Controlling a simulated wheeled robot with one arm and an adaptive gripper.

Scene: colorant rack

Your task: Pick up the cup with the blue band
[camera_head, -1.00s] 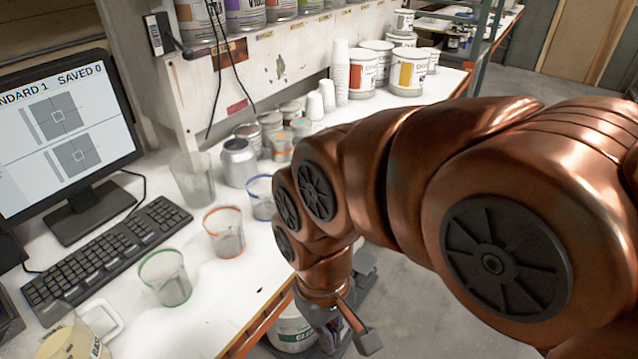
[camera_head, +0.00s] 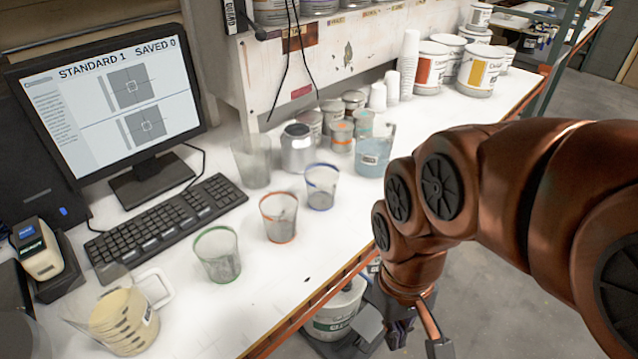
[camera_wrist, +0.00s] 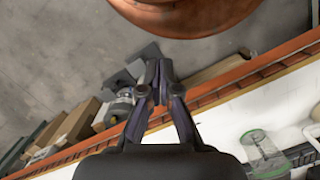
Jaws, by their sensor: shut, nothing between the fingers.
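The cup with the blue band (camera_head: 321,187) is clear and stands upright on the white counter, at the back right end of a row of three banded cups. The cup with the orange band (camera_head: 279,217) and the cup with the green band (camera_head: 217,254) stand nearer me to its left. The green-banded cup also shows in the wrist view (camera_wrist: 264,152). My gripper (camera_head: 418,345) hangs beyond the counter's front edge, to the right of and below the cups, apart from them. In the wrist view my gripper (camera_wrist: 161,78) is shut and empty above the floor.
A jug of blue liquid (camera_head: 375,152), a grey can (camera_head: 298,148) and a clear beaker (camera_head: 252,162) stand behind the blue-banded cup. A keyboard (camera_head: 165,225), monitor (camera_head: 110,95) and yellowish jug (camera_head: 125,315) are left. The counter in front of the cups is mostly clear.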

